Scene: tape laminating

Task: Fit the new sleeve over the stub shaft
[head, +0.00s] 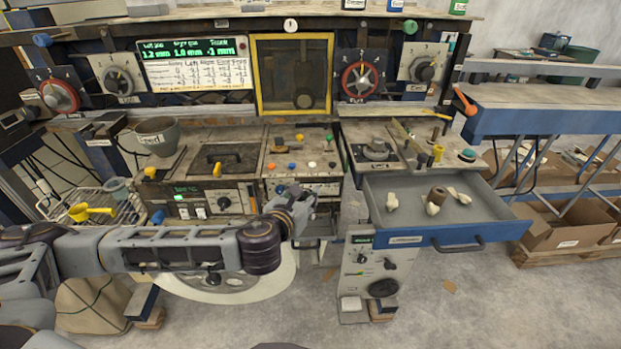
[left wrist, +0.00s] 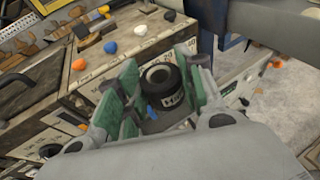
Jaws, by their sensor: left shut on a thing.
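My left gripper (head: 305,198) reaches in from the left, in front of the middle cabinet. In the left wrist view its green-padded fingers (left wrist: 158,92) are shut on a short dark sleeve (left wrist: 170,99) with a pale ring around its open top and a partly hidden white label. In the head view the gripper mostly hides the sleeve. I cannot pick out the stub shaft for certain in either view. My right gripper is not in view.
An open drawer (head: 507,213) at the right holds a brown cylinder (head: 437,195) and pale lumps. Coloured knobs (head: 292,165) stand on the middle cabinet top. A control panel (head: 370,265) stands below the drawer. A grey bucket (head: 158,135) stands at the left.

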